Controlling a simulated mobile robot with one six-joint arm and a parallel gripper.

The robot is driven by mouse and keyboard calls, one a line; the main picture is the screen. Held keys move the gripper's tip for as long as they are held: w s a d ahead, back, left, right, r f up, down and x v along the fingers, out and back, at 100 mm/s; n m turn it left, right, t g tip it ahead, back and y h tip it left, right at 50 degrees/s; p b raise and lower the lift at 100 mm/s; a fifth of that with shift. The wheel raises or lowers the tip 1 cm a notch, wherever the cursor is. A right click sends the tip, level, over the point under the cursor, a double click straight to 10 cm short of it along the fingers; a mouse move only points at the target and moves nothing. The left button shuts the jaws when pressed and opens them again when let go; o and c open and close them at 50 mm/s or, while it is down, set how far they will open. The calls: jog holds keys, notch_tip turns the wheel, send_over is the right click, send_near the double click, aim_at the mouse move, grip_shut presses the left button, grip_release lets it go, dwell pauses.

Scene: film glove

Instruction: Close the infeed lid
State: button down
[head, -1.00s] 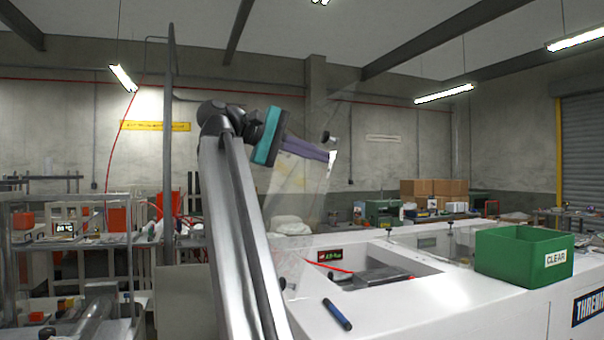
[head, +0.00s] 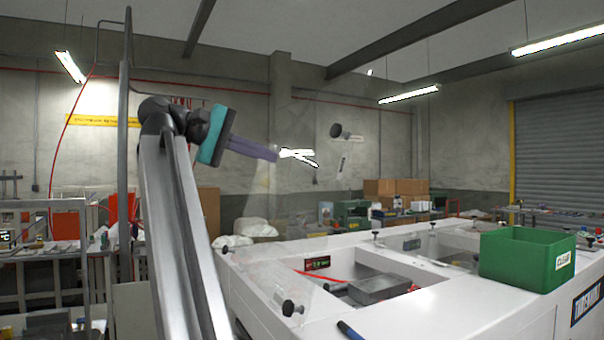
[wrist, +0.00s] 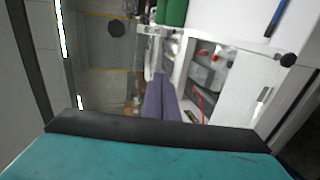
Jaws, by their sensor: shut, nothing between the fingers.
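The infeed lid (head: 272,190) is a clear panel, raised and tilted above the white machine (head: 440,305). It is faint in the head view. A dark round knob (head: 337,131) shows on its upper part, and it appears at the upper left of the wrist view (wrist: 117,29). Below is the open infeed bay (head: 335,272), holding a grey metal box (head: 372,289) and a red cable. My gripper (head: 275,155) has purple fingers, shut and empty, pointing right, left of the knob. The fingers also show in the wrist view (wrist: 160,85). I cannot tell whether they touch the clear panel.
A green box (head: 527,259) stands on the machine top at the right. A blue marker (head: 350,330) lies on its front edge. Black knobs (head: 290,308) stand near the bay's left side. A grey post (head: 125,150) rises left of my arm. Cartons are stacked behind.

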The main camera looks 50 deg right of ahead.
aim_at(324, 176)
jog(key=shift+w+d, duration=0.15)
dwell(0.3)
jog(key=shift+d, duration=0.1)
jog(key=p+x, duration=0.2)
jog(key=x, duration=1.1)
jog(key=shift+s+d+f, duration=0.1)
jog(key=shift+s+d, duration=0.15)
jog(key=shift+d, duration=0.05)
